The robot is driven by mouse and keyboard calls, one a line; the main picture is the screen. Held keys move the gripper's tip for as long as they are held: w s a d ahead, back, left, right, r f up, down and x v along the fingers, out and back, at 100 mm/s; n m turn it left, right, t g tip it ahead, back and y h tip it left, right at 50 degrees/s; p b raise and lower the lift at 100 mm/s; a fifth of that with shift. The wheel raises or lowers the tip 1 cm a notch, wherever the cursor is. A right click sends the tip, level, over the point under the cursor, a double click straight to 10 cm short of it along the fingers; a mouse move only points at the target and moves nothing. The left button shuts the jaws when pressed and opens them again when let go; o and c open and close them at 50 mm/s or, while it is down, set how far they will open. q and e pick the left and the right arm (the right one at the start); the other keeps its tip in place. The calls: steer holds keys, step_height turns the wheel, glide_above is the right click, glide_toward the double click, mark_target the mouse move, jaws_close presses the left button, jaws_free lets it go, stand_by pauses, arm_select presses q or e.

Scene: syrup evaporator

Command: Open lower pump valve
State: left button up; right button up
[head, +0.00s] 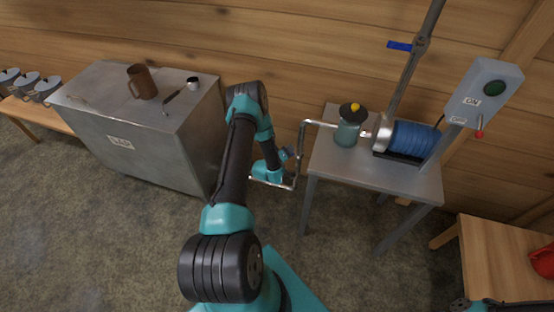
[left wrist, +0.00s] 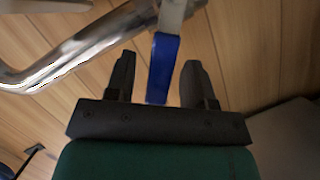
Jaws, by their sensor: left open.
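The blue lever (left wrist: 162,75) of the lower pump valve hangs down from a grey valve stem in the left wrist view. My left gripper (left wrist: 159,62) is open, with one finger on each side of the lever. Gaps show between the lever and both fingers. In the head view my left gripper (head: 288,156) is beside the bent metal pipe (head: 301,148) left of the pump table. The lower lever is not clear there. Only a dark and teal part of my right arm shows at the bottom right edge; its gripper is out of view.
The pump table (head: 325,168) holds a jar (head: 348,130) and a blue pump motor (head: 412,139). Another blue lever (head: 399,46) sits on the upper pipe. A switch box (head: 485,92) stands at right. A metal cabinet (head: 150,155) is at left.

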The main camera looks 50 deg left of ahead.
arm_select(q)
steer(key=v, duration=1.7)
steer(key=shift+c, duration=0.4)
